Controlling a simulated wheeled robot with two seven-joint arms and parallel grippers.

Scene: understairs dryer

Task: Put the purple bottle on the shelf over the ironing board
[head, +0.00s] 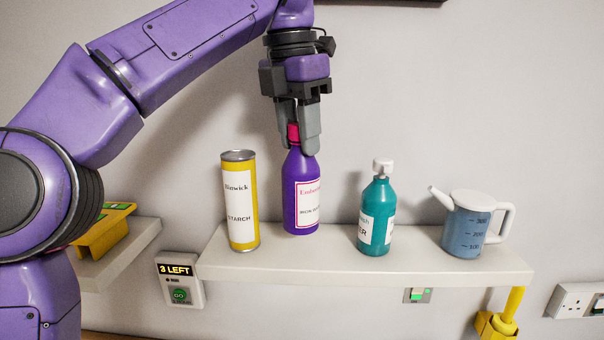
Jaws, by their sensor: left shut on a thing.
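The purple bottle (301,196) has a pink cap and a white label and is upright at the shelf. My left gripper (300,142) comes down from above and is shut on the bottle's cap and neck. The white shelf (300,264) runs along the wall. The bottle's base is over the shelf's back part, and I cannot tell whether it touches the surface. My right gripper is not in view. No ironing board can be made out.
A yellow starch can (239,202) stands close to the bottle's left. A teal bottle (376,212) and a blue measuring jug (470,226) stand to the right. A wall box reading "3 LEFT" (179,281) and a lower ledge with a yellow item (103,232) are at left.

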